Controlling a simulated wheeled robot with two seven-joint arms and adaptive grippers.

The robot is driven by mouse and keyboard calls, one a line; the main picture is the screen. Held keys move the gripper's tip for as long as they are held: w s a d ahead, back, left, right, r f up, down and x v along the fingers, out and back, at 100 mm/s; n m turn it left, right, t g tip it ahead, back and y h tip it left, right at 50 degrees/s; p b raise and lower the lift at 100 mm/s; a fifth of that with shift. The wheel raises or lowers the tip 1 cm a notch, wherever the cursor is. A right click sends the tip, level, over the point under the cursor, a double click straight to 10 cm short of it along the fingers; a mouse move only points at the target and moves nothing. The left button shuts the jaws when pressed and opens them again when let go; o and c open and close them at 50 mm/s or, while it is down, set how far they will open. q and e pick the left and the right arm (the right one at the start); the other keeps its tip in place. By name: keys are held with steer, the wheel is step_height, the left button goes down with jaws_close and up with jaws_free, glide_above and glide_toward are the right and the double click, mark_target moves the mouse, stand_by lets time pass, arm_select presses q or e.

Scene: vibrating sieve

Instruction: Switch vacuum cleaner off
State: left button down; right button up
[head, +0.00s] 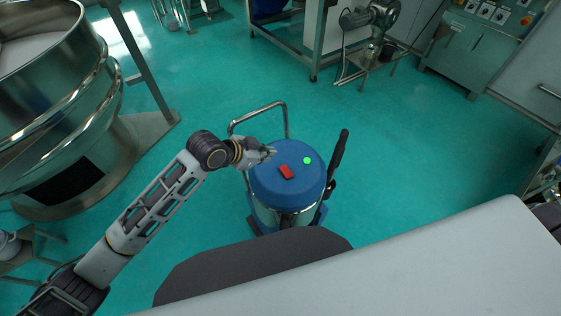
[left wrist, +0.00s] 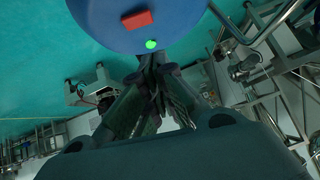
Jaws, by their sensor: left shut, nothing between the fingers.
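The vacuum cleaner has a round blue lid (head: 275,190) on a shiny metal drum, with a bent metal push handle (head: 258,110) behind it. A red rocker switch (head: 286,172) is on top of the lid, with a round green light (head: 307,160) to its right. The switch (left wrist: 137,19) and green light (left wrist: 151,44) also show at the top of the left wrist view. My left gripper (head: 268,154) is shut and empty, just left of the switch over the lid's left part. I cannot tell whether it touches the lid. My right gripper is out of view.
A large metal sieve (head: 75,100) stands at the left. A black hose or wand (head: 338,155) rises at the cleaner's right side. A metal bench (head: 290,50) and grey control cabinet (head: 470,50) stand at the back. The green floor between is clear.

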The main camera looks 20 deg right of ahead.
arm_select(q)
steer(key=shift+d, duration=0.1)
stand_by(0.4)
glide_above(281, 166)
steer(key=shift+s+d+f+p, duration=0.1)
steer(key=shift+s+f, duration=0.05)
steer(key=shift+f, duration=1)
steer(key=shift+s+d+f+p, duration=0.1)
steer(key=shift+s+f, duration=0.05)
steer(key=shift+f, duration=1.05)
steer(key=shift+s+d+f+p, duration=0.1)
steer(key=shift+s+f, duration=0.05)
steer(key=shift+f, duration=1)
steer(key=shift+w+a+f, duration=0.1)
steer(key=shift+f, duration=0.9)
steer(key=shift+w+a+f, duration=0.1)
steer(key=shift+f, duration=0.85)
steer(key=shift+f, duration=0.1)
steer(key=shift+w+a+f+g, duration=0.1)
steer(key=shift+w+f+g, duration=0.15)
steer(key=shift+f+g, duration=0.1)
steer(key=shift+s+r, duration=0.15)
steer(key=shift+s+d+r+p, duration=0.2)
steer(key=shift+s+p, duration=0.25)
steer(key=shift+p, duration=0.1)
steer(key=shift+s, duration=0.15)
